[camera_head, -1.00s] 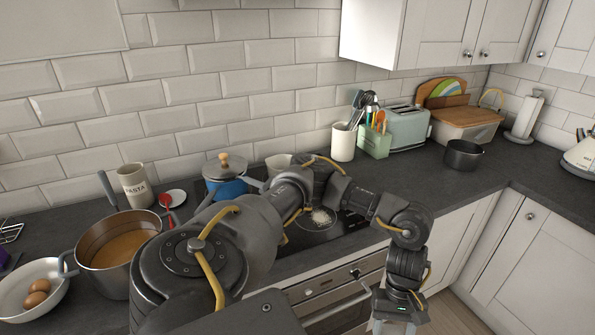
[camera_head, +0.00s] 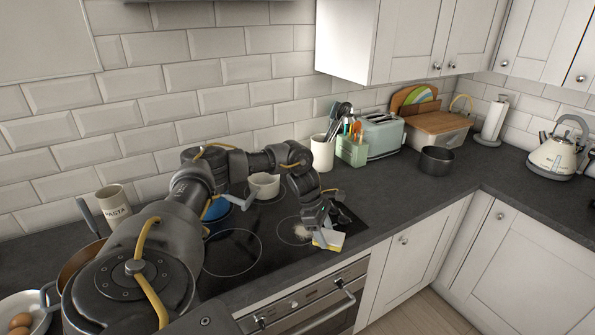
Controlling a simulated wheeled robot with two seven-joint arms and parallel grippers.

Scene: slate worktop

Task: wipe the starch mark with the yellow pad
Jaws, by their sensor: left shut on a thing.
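The yellow pad (camera_head: 329,240) is held at the front right of the black hob, with a pale layer along it. My left gripper (camera_head: 321,228) is shut on the pad, over the hob's front edge area. The starch mark (camera_head: 301,232) is a pale speckled patch on the right-hand cooking ring, just left of the pad. Part of the mark is hidden by my gripper. I cannot tell whether the pad touches the hob. My right gripper is not in view.
A white saucepan (camera_head: 264,186) stands at the back of the hob (camera_head: 232,252). A blue pot (camera_head: 216,210) is partly hidden behind my left arm. A utensil pot (camera_head: 322,153), toaster (camera_head: 382,136) and dark pot (camera_head: 437,160) stand further right.

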